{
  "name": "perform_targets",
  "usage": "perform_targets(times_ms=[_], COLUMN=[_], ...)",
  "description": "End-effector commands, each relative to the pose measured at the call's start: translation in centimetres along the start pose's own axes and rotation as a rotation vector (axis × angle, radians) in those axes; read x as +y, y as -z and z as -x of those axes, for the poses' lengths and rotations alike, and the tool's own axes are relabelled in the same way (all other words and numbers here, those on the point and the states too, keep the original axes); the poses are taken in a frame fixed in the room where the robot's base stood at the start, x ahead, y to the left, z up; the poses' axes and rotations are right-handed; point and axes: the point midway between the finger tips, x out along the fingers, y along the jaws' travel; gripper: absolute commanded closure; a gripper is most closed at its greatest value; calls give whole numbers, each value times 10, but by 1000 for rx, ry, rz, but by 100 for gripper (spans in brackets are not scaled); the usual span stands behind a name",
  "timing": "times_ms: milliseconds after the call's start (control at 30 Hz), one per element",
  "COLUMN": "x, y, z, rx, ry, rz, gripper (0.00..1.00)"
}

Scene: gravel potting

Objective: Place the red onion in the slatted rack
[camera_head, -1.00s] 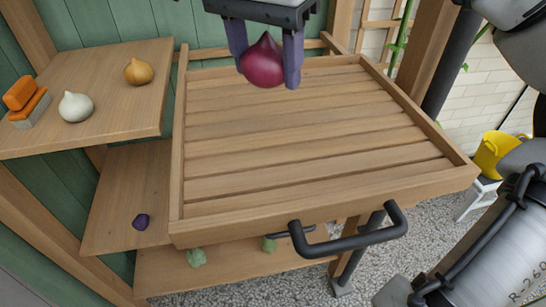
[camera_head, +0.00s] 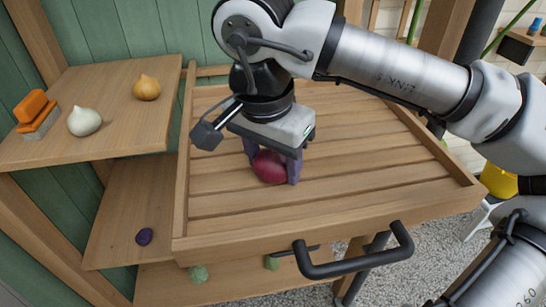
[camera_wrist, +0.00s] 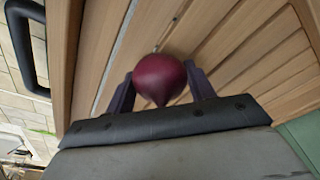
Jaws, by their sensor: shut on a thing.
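The red onion (camera_head: 269,168) is between the two purple fingers of my gripper (camera_head: 272,170), low over the slats of the wooden slatted rack (camera_head: 350,205). My gripper is shut on it from above. In the wrist view the red onion (camera_wrist: 159,78) sits between the fingertips of my gripper (camera_wrist: 160,90), with the slats of the rack (camera_wrist: 235,50) behind it. I cannot tell whether the onion touches the slats.
A side shelf at the left (camera_head: 110,110) holds a white onion (camera_head: 84,121), a yellow onion (camera_head: 146,87) and an orange brush (camera_head: 36,110). A black handle (camera_head: 355,265) juts from the rack's front. The rack's other slats are bare.

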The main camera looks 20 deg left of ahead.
Motion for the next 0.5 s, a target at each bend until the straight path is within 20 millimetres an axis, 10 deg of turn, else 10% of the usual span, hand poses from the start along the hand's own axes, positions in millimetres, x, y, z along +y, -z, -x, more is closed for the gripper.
perform_targets(times_ms=[200,233,500], x=[0,0,0], y=[-1,0,0], z=[-5,-3,-3], rx=[0,0,0], ry=[0,0,0], rz=[0,0,0], gripper=[71,42,24])
